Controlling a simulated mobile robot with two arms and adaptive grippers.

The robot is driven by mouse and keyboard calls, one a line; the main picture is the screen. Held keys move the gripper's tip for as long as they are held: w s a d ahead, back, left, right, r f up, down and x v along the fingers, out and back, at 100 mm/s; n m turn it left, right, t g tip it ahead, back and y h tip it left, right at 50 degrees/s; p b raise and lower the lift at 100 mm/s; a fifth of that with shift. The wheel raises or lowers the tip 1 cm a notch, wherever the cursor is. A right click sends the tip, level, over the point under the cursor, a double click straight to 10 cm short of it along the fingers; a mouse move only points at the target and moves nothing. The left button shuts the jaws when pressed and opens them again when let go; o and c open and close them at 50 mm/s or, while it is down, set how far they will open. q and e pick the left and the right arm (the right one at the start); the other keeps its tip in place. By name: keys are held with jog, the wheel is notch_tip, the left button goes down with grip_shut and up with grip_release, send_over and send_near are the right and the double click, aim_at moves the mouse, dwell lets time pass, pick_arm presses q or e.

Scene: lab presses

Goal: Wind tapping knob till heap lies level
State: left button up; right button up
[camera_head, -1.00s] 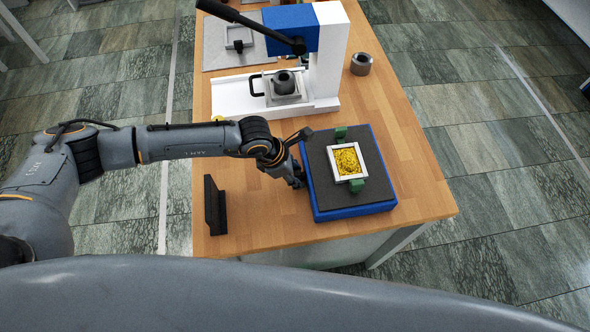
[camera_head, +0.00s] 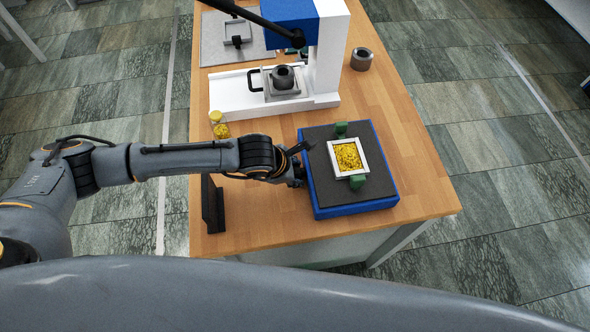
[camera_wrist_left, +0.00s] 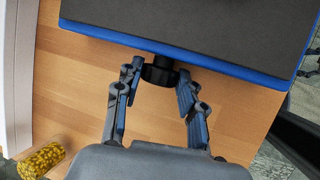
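A blue-sided tapping unit (camera_head: 358,207) with a dark grey top stands at the table's front right. On it, two green blocks (camera_head: 358,182) flank a white square frame (camera_head: 336,171) of yellow granules (camera_head: 348,156). The granules cover most of the frame's floor; whether their surface is level is hard to tell. The black knob (camera_wrist_left: 160,70) projects from the unit's left side. My left gripper (camera_head: 297,174) is at that side; in the left wrist view its fingertips (camera_wrist_left: 159,76) close in on both sides of the knob. My right gripper is not in view.
A white press (camera_head: 235,96) with a blue head and black lever stands behind. A jar of yellow granules (camera_head: 219,125) is behind my left arm. A black upright plate (camera_head: 211,205) stands left of the unit. A grey cup (camera_head: 361,60) sits right of the press.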

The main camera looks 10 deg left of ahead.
pick_arm(q)
jog(key=o, duration=0.3)
jog(key=shift+o, duration=0.2)
jog(key=v, duration=1.2)
